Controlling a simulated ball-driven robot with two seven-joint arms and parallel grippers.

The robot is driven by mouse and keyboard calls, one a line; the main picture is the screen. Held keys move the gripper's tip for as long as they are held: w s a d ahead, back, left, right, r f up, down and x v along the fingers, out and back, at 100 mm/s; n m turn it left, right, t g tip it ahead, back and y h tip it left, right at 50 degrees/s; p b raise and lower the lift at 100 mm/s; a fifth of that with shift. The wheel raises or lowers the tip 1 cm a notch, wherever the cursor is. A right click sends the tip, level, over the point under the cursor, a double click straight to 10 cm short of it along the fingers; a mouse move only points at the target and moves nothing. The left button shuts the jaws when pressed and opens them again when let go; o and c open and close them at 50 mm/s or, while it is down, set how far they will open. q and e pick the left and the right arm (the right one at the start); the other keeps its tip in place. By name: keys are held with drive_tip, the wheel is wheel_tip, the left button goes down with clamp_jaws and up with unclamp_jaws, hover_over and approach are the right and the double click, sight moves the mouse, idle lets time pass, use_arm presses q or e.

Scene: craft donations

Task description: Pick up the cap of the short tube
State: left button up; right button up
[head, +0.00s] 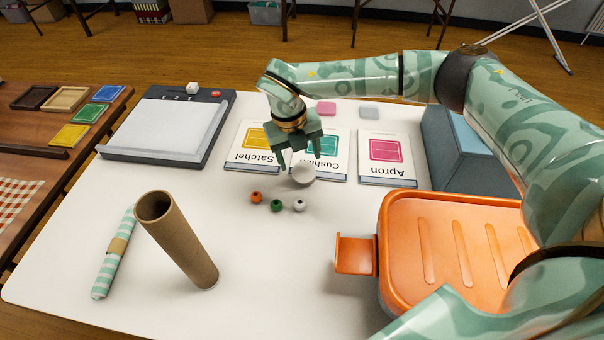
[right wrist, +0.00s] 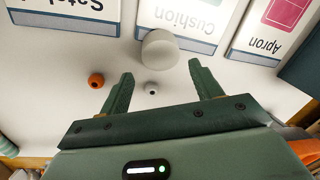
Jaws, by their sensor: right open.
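A round white cap (head: 303,174) lies on the white table in front of the pattern packets; it also shows in the right wrist view (right wrist: 160,50). A brown cardboard tube (head: 178,240) stands upright at the front left, its top open. I cannot tell for sure that the white cap belongs to it. My right gripper (head: 298,155) is open and empty, above and just behind the cap in the head view. In the right wrist view the cap shows beyond the gap between the fingertips (right wrist: 161,74), apart from both. My left gripper is out of view.
Orange (head: 256,197), green (head: 277,205) and white (head: 299,205) beads lie close by the cap. Packets, such as Apron (head: 387,158), lie behind. An orange tray (head: 395,230) stands right, a paper trimmer (head: 165,127) back left, a striped roll (head: 112,255) left. The front middle is clear.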

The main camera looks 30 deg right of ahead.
sight(304, 171)
wheel_tip(304, 171, down, 2)
drive_tip(key=shift+d+f+b, duration=0.1)
drive_tip(key=shift+d+b, duration=0.05)
drive_tip(key=shift+b, duration=0.15)
drive_tip(key=f+b, duration=0.1)
drive_tip(key=f, duration=0.1)
drive_tip(key=d+f+b, duration=0.1)
drive_tip(key=f, duration=0.1)
drive_tip(key=shift+f, duration=0.4)
drive_tip(key=shift+r, duration=0.15)
drive_tip(key=c, duration=0.7)
drive_tip(key=shift+o, duration=0.2)
